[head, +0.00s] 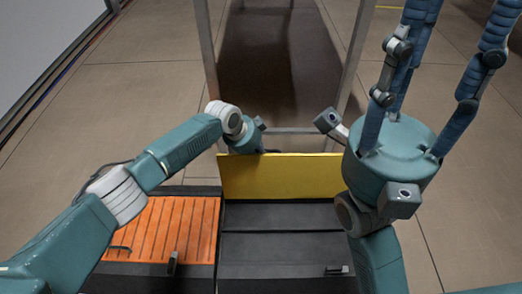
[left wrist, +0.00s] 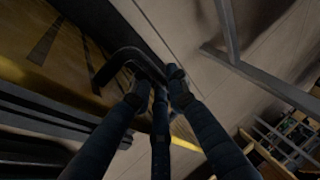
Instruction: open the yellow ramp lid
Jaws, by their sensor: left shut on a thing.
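The yellow ramp lid (head: 280,177) shows as a wide yellow panel in the middle of the head view. It appears raised at the far edge of the dark deck; its exact angle is hard to tell. In the left wrist view, the lid's yellow face (left wrist: 45,45) carries a black bar handle (left wrist: 125,58). My left gripper (left wrist: 155,85) is shut on this handle. In the head view its fingers are hidden behind the lid's top edge. My right gripper (head: 435,40) is empty, its fingers spread and pointing to the far side, right of the lid.
An orange slatted panel (head: 165,230) with a small black handle lies left of the dark deck (head: 280,240). A grey metal frame (head: 207,60) stands beyond the lid, around a dark strip of floor (head: 270,60). Tiled floor (head: 130,110) is clear to the left.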

